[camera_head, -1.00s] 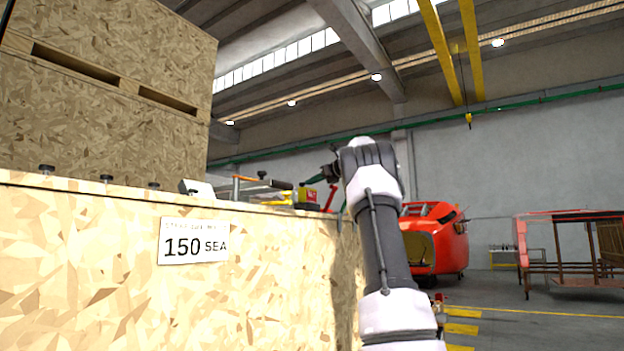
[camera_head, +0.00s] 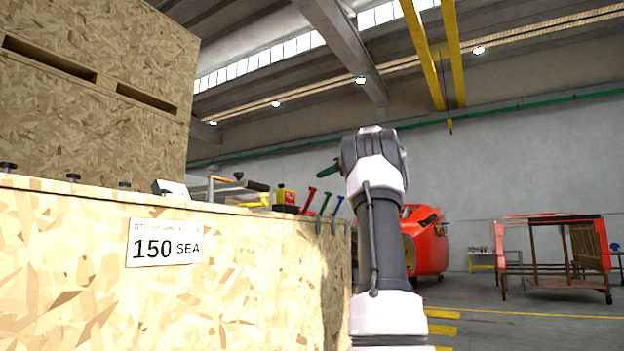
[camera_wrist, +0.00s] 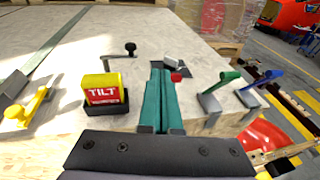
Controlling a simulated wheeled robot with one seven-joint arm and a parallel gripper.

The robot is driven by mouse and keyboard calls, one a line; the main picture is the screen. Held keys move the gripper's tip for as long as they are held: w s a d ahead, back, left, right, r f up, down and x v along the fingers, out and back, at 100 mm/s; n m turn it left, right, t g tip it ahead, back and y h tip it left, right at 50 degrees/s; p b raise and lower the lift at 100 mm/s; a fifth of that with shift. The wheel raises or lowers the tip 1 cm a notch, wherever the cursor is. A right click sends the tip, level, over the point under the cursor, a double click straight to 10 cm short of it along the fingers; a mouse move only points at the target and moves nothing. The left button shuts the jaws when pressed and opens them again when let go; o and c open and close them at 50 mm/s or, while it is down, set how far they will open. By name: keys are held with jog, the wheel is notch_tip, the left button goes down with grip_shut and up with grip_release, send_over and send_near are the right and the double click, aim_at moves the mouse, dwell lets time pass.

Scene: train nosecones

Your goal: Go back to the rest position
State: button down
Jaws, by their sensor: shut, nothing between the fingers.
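My gripper (camera_wrist: 162,72) shows in the wrist view as two long teal fingers pressed together, empty. It is above the bench top, between a yellow and red TILT box (camera_wrist: 104,90) and the clamps with green (camera_wrist: 222,79) and blue (camera_wrist: 262,77) handles. A red-tipped handle (camera_wrist: 178,76) is mostly hidden by the fingers. In the head view my arm stands upright right of the wooden crate, and a bit of the teal gripper (camera_head: 326,171) sticks out left of the wrist, above the clamp handles.
The wooden bench side with a "150 SEA" sign (camera_head: 165,245) fills the lower left. A stacked crate (camera_head: 95,110) rises behind it. A red nosecone (camera_head: 428,240) and a red-framed cart (camera_head: 555,255) stand at the right on open floor.

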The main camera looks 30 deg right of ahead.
jog(key=shift+s+d+r, duration=0.1)
jog(key=shift+s+d, duration=0.2)
jog(key=shift+s, duration=0.05)
